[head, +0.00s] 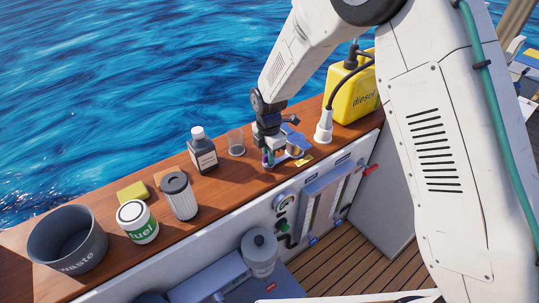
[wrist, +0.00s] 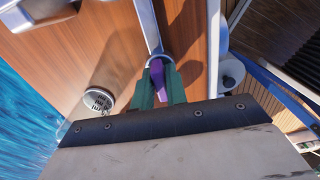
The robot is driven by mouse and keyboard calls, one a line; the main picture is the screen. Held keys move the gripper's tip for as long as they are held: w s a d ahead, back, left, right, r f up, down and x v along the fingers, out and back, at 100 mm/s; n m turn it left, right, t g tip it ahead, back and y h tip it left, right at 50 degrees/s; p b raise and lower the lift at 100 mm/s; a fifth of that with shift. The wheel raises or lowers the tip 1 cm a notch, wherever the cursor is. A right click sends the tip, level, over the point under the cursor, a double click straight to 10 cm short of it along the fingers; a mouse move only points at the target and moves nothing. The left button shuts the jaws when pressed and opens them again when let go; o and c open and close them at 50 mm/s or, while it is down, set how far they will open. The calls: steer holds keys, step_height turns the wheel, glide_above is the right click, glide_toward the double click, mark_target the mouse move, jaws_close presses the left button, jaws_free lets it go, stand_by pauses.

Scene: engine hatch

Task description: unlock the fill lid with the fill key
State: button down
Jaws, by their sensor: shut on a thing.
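My gripper (head: 268,158) is low over the wooden counter, near its front edge. In the wrist view its green fingers (wrist: 159,80) are shut on a purple piece, which I take to be the fill key (wrist: 158,74). A curved silver part lies just beyond the key, and I cannot tell whether the key touches it. Silver and blue metal fittings (head: 294,148), likely the fill lid, sit right beside the gripper in the head view. The gripper and key partly hide the area, so the lid's lock is not clear.
A yellow diesel can (head: 352,95) and a white nozzle (head: 324,128) stand to the right. A clear cup (head: 236,142), dark bottle (head: 202,152), filter (head: 179,196), fuel can (head: 137,222) and waste bucket (head: 66,238) stand to the left. The counter's front drops to a panel.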

steer(key=shift+w+a+r, duration=0.1)
stand_by(0.5)
steer(key=c, duration=1.4)
jaws_free()
step_height(320, 180, up, 8)
steer(key=shift+f, duration=0.15)
